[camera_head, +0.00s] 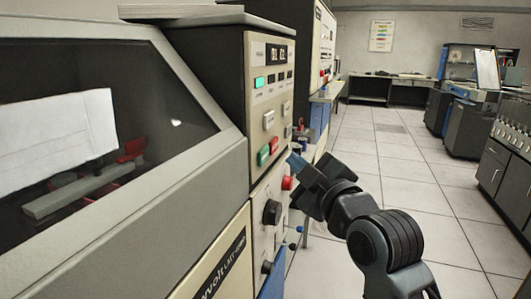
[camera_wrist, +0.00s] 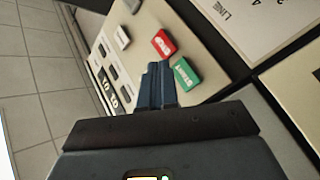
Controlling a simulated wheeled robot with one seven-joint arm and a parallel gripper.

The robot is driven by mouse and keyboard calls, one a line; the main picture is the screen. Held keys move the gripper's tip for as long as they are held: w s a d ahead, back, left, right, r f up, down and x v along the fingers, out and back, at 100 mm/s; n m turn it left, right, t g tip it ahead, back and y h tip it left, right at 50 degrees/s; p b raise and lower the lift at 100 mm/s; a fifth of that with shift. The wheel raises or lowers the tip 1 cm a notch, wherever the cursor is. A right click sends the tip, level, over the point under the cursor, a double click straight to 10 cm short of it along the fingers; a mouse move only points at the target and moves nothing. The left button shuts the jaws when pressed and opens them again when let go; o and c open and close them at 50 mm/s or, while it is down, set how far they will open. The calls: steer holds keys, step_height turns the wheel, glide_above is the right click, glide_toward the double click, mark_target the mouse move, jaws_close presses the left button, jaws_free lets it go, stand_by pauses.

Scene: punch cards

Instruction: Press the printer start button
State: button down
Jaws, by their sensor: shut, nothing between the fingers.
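The printer's control panel (camera_head: 262,185) faces right in the head view. Its green start button (camera_head: 263,155) sits just below and left of a red stop button (camera_head: 274,144). In the wrist view the green button (camera_wrist: 186,74) reads START, and the red button (camera_wrist: 164,43) is beside it. My gripper (camera_head: 294,160) is shut and empty, to the right of the panel. In the wrist view its blue fingertips (camera_wrist: 158,68) appear just left of the green button and below the red one. I cannot tell whether they touch the panel.
Two white buttons (camera_head: 268,119) and a lit green lamp (camera_head: 258,83) are higher on the panel. The printer's window (camera_head: 165,85) shows white paper (camera_head: 55,140). The tiled floor at right is open.

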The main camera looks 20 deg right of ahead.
mark_target(269, 152)
steer(key=shift+w+a, duration=0.75)
steer(key=shift+a, duration=0.3)
stand_by(1.4)
steer(key=shift+w+a+p, duration=0.25)
steer(key=shift+a+p, duration=0.05)
steer(key=shift+a, duration=0.05)
steer(key=shift+w+a, duration=0.25)
steer(key=shift+a, duration=0.1)
stand_by(0.7)
stand_by(0.3)
steer(key=shift+s+d, duration=0.5)
steer(key=shift+d, duration=0.2)
steer(key=s+d, duration=0.1)
steer(key=d, duration=0.1)
steer(key=s+d, duration=0.2)
steer(key=shift+b, duration=0.3)
